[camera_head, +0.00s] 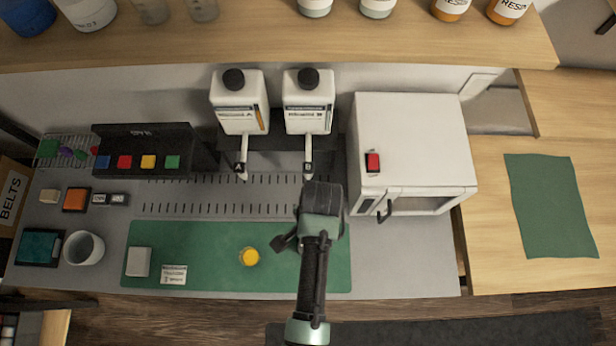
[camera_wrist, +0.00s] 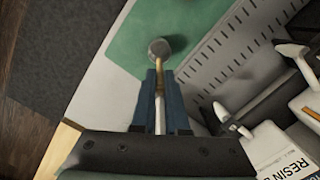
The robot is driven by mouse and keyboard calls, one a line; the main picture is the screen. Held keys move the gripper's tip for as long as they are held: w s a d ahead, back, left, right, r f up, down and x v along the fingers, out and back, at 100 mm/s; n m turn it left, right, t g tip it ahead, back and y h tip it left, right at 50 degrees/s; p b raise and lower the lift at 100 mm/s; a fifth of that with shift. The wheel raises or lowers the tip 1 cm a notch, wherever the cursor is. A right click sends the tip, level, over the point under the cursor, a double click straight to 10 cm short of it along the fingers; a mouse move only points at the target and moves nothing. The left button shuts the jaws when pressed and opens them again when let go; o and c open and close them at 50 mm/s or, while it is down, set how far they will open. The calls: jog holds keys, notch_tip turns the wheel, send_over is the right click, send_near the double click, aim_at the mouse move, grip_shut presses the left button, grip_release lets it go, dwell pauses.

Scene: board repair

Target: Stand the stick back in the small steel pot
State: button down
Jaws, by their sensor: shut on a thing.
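My gripper (camera_wrist: 159,84) is shut on the stick (camera_wrist: 158,106), a thin pale rod that turns yellowish toward its far end. A small grey round thing (camera_wrist: 159,48), perhaps the steel pot, shows at that end over the green mat. I cannot tell whether the stick touches it, is inside it, or stands above it. In the head view my dark gripper (camera_head: 290,241) is over the right part of the green mat (camera_head: 200,238), and my arm hides what is beneath. The stick does not show clearly there.
A yellow round piece (camera_head: 249,257), a pale block (camera_head: 138,262) and a label card (camera_head: 173,274) are on the mat. A grey-white cup (camera_head: 84,248) stands left. Two bottles (camera_head: 239,105) (camera_head: 308,105) with nozzles stand behind. A white oven-like box (camera_head: 415,140) is close on the right.

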jog(key=shift+f+b, duration=2.25)
jog(key=shift+f, duration=0.25)
jog(key=shift+w+f+b, duration=0.1)
jog(key=shift+f+b, duration=1.75)
jog(key=shift+f, duration=1.15)
jog(key=c, duration=0.8)
grip_release()
jog(key=shift+c, duration=0.2)
notch_tip(320, 180, up, 13)
jog(key=d+b, duration=0.1)
jog(key=shift+w, duration=0.35)
jog(key=shift+f, duration=0.1)
